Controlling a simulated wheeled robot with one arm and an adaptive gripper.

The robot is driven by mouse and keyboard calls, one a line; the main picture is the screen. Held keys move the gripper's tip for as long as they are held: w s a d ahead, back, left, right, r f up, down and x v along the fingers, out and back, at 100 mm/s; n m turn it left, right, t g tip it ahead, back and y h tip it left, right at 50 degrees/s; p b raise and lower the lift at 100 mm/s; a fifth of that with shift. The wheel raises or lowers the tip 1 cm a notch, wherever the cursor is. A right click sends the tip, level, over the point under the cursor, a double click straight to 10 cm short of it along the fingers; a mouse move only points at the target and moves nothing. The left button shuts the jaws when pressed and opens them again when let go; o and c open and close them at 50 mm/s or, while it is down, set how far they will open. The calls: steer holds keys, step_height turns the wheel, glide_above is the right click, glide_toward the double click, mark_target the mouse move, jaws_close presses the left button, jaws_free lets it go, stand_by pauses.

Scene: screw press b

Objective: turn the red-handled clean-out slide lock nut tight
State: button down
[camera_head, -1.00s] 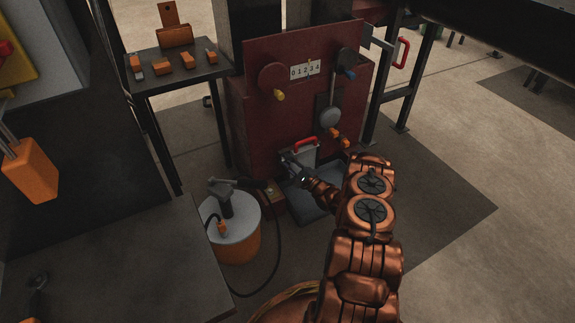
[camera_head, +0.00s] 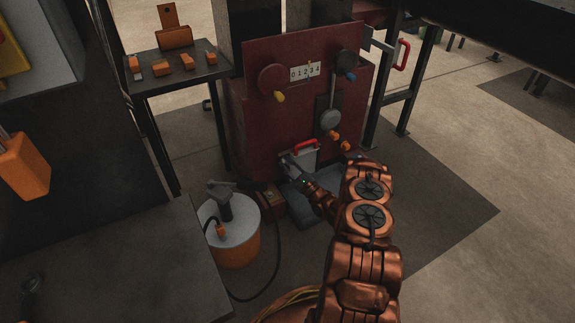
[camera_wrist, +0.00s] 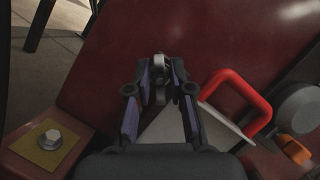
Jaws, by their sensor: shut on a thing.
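The clean-out slide is a pale grey plate (camera_head: 305,160) with a red handle (camera_head: 305,146), low on the front of the dark red press (camera_head: 290,115). In the wrist view the red handle (camera_wrist: 240,98) stands to the right of my gripper. My gripper (camera_head: 286,160) is at the left edge of the slide. In the wrist view my gripper (camera_wrist: 160,82) has its two fingers shut on a small grey metal piece, the lock nut (camera_wrist: 161,70), beside the slide plate. The fingers hide part of the nut. How tight it is cannot be seen.
A grey tray (camera_head: 318,205) lies on the floor below the slide. An orange-and-white drum (camera_head: 235,250) with a hose stands to the left. A red block with a yellow plate and hex bolt (camera_wrist: 50,142) is at lower left. Orange knobs (camera_head: 346,146) sit right of the slide.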

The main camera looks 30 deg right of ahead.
steer(key=c, duration=1.2)
jaws_free()
steer(key=shift+c, duration=0.2)
steer(key=v, duration=1.2)
steer(key=shift+f, duration=0.15)
